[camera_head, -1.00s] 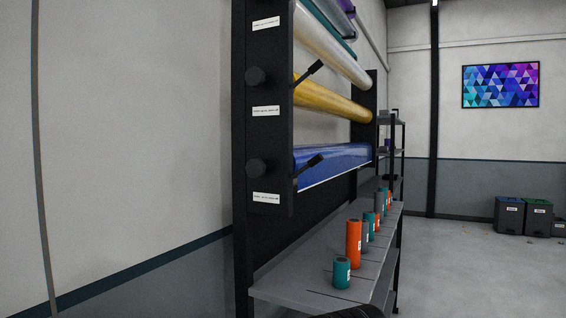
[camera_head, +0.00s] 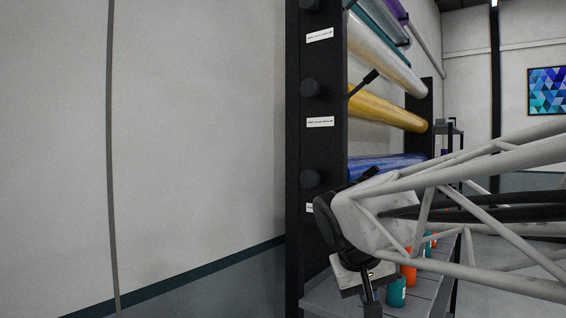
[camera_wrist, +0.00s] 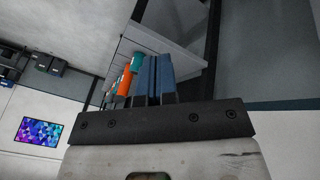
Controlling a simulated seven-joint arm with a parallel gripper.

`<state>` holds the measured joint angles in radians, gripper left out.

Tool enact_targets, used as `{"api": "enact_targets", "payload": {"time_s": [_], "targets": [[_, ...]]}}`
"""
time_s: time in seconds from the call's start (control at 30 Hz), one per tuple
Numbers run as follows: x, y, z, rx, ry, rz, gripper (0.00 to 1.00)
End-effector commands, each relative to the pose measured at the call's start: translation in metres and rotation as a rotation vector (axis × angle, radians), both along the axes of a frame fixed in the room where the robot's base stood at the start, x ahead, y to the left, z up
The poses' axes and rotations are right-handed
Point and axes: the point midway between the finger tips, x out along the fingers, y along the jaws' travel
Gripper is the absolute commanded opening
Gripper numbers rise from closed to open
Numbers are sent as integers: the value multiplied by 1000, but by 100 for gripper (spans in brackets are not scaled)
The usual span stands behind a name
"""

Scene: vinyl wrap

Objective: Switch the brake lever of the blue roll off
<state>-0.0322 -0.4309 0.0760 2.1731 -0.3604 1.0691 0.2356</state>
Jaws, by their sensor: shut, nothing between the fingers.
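The blue roll (camera_head: 385,164) is the lowest roll on the black rack in the head view. Only a short dark part of its brake lever (camera_head: 370,172) shows, just above my arm's end, which hides the rest. My gripper (camera_head: 370,300) hangs below that, in front of the rack's foot and shelf, pointing down. In the wrist view my gripper (camera_wrist: 156,62) has its fingers together with nothing between them. The lever and blue roll are not seen there.
The yellow roll (camera_head: 388,108) with its own lever (camera_head: 363,82) is above. A grey shelf (camera_head: 325,297) below carries teal (camera_head: 396,292) and orange (camera_head: 408,274) small rolls close to my gripper. Left of the rack is a bare wall (camera_head: 200,130).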

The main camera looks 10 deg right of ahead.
Motion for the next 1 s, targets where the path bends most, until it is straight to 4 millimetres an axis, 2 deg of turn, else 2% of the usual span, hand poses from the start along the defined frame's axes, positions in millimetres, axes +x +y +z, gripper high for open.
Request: {"api": "enact_targets", "payload": {"time_s": [0.03,0.3,1.0], "targets": [[13,-2,12,-20,-7,-6,0],[77,-13,74,-137,-61,-61,0],[232,-27,231,-426,-272,-247,0]]}}
